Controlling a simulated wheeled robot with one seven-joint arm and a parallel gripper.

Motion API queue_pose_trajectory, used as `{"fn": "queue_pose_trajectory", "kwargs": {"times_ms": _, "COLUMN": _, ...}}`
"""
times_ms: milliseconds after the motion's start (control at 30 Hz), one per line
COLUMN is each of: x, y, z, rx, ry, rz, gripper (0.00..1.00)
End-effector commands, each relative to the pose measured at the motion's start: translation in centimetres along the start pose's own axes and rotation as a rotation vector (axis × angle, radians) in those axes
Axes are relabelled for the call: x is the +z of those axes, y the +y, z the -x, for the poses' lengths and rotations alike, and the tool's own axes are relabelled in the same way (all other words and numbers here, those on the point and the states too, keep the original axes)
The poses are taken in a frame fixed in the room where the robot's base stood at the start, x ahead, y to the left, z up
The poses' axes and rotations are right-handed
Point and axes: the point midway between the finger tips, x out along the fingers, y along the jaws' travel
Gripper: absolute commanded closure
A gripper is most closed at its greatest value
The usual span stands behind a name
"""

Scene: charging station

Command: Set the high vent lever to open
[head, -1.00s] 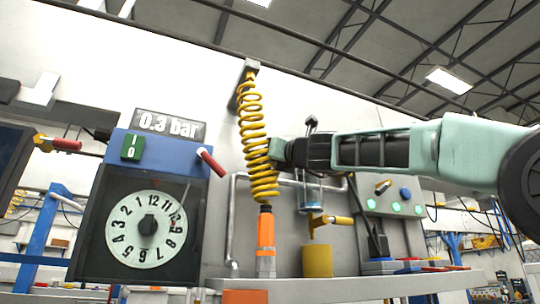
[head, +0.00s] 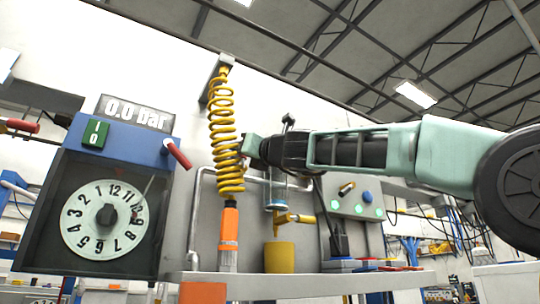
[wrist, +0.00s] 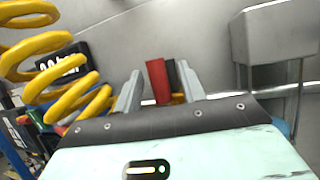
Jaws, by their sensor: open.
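A red-handled lever (head: 177,153) sticks out from the right side of a blue-topped control box (head: 125,147). A yellow-handled lever (head: 295,218) is on the filter unit at the wall. Which one is the high vent lever I cannot tell. My gripper (head: 250,146) reaches left in the head view beside the yellow coiled hose, its fingertips hard to make out there. In the wrist view my gripper (wrist: 160,71) is open, and a red bar (wrist: 157,82) shows between its fingers. Whether they touch it I cannot tell.
The yellow coiled hose (head: 224,135) hangs close to my gripper and fills the left of the wrist view (wrist: 75,95). The display (head: 137,112) reads 0.0 bar. A numbered dial (head: 105,218) is on the box. A shelf (head: 300,282) runs below.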

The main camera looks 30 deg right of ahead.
Motion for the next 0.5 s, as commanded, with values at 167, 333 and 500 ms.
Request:
{"fn": "queue_pose_trajectory", "kwargs": {"times_ms": 167, "x": -0.3, "y": 0.0, "z": 4.5, "rx": 0.000, "ry": -0.002, "rz": 0.000, "gripper": 0.59}}
{"fn": "queue_pose_trajectory", "kwargs": {"times_ms": 333, "x": -0.2, "y": 0.0, "z": 8.5, "rx": 0.000, "ry": -0.002, "rz": -0.001, "gripper": 0.59}}
{"fn": "queue_pose_trajectory", "kwargs": {"times_ms": 500, "x": -0.1, "y": -0.2, "z": 10.0, "rx": 0.000, "ry": -0.013, "rz": 0.004, "gripper": 0.59}}
